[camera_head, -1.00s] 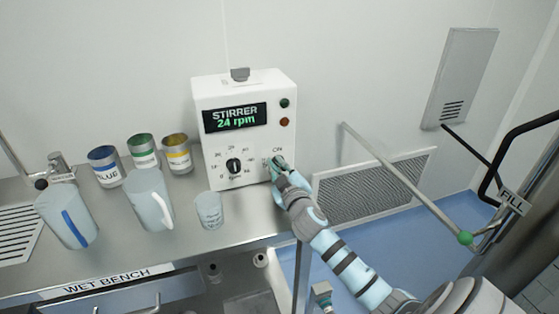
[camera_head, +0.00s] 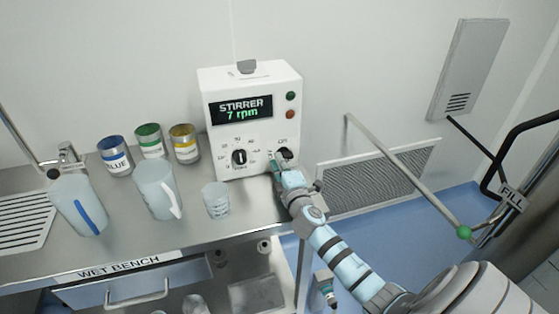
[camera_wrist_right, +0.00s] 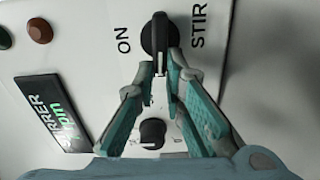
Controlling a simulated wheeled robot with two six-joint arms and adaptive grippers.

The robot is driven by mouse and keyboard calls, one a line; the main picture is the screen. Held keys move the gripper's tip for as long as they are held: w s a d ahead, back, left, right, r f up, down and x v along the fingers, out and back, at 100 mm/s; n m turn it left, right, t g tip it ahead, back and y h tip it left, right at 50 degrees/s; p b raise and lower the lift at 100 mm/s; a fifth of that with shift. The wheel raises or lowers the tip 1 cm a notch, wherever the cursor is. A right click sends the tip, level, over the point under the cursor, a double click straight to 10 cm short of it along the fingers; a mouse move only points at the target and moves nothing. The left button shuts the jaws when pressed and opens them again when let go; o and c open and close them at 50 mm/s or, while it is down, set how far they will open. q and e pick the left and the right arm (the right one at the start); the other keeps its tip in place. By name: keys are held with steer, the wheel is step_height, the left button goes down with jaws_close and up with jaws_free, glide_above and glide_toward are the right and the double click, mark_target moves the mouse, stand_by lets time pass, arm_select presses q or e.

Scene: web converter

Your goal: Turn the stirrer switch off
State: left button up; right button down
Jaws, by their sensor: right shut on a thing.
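The white stirrer box (camera_head: 222,142) stands on the bench against the wall. Its display (camera_head: 241,110) reads "STIRRER 7 rpm". The black stirrer switch (camera_head: 287,153) is at the lower right of its front, partly hidden by my right gripper (camera_head: 278,164). In the right wrist view the switch (camera_wrist_right: 154,32) is a round black knob with a raised bar, near the words "ON" and "STIR". My right gripper (camera_wrist_right: 161,68) is shut on the bar of this switch. The speed dial (camera_head: 239,157) is left of the switch and untouched. My left gripper is not in view.
A green (camera_head: 291,96) and a red button (camera_head: 291,114) sit above the switch. A clear beaker (camera_head: 215,200), a white jug (camera_head: 157,187) and blue, green and yellow-banded cans stand left of the box. A rail (camera_head: 405,174) with a green end lies to the right.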

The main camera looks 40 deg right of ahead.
steer(key=shift+f+n, duration=0.1)
steer(key=shift+n, duration=0.5)
steer(key=c, duration=1.7)
jaws_free()
steer(key=shift+o, duration=0.2)
steer(key=shift+s, duration=0.1)
steer(key=v, duration=1.2)
steer(key=shift+a, duration=0.15)
